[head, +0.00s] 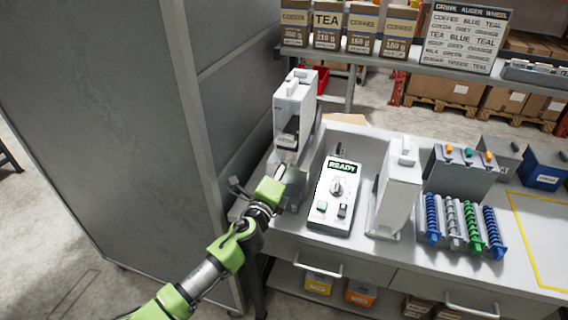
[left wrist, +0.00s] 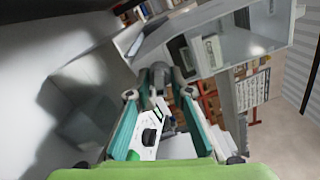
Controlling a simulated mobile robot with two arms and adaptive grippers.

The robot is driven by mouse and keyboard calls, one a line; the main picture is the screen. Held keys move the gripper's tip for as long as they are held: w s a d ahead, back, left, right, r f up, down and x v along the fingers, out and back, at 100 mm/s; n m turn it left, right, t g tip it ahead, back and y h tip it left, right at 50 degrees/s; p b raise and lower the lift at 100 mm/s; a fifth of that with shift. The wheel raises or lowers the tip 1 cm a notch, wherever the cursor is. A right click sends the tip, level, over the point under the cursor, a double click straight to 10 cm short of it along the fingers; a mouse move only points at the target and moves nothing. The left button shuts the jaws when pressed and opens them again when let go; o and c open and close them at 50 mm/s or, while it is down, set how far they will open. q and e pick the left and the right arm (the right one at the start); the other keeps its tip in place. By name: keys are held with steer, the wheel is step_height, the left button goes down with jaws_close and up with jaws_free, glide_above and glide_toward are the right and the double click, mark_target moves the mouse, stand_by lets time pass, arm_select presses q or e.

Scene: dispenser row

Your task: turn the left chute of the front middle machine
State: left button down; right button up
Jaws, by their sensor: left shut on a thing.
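A tall white dispenser machine (head: 295,105) stands on the left end of the bench, against the grey panel. My left gripper (head: 281,172) reaches up to the lower front of this machine, where the chute is. In the left wrist view its teal fingers (left wrist: 160,88) are closed on a small grey part, which seems to be the chute; the fingers hide most of it. The white machine body (left wrist: 225,40) fills the top of that view. A second white machine (head: 399,185) stands further right, untouched. My right gripper is not in view.
A control box reading READY (head: 335,195) stands just right of the gripper; it also shows in the left wrist view (left wrist: 150,135). A tall grey panel (head: 130,110) closes off the left. Coloured augers (head: 465,222) stand at right. A shelf with packets and a sign (head: 463,38) runs behind.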

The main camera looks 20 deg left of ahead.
arm_select(q)
steer(key=shift+m, duration=0.9)
steer(key=shift+f, duration=0.1)
steer(key=c, duration=2.2)
jaws_free()
steer(key=shift+o, duration=0.2)
steer(key=s, duration=1.2)
steer(key=shift+a, duration=0.25)
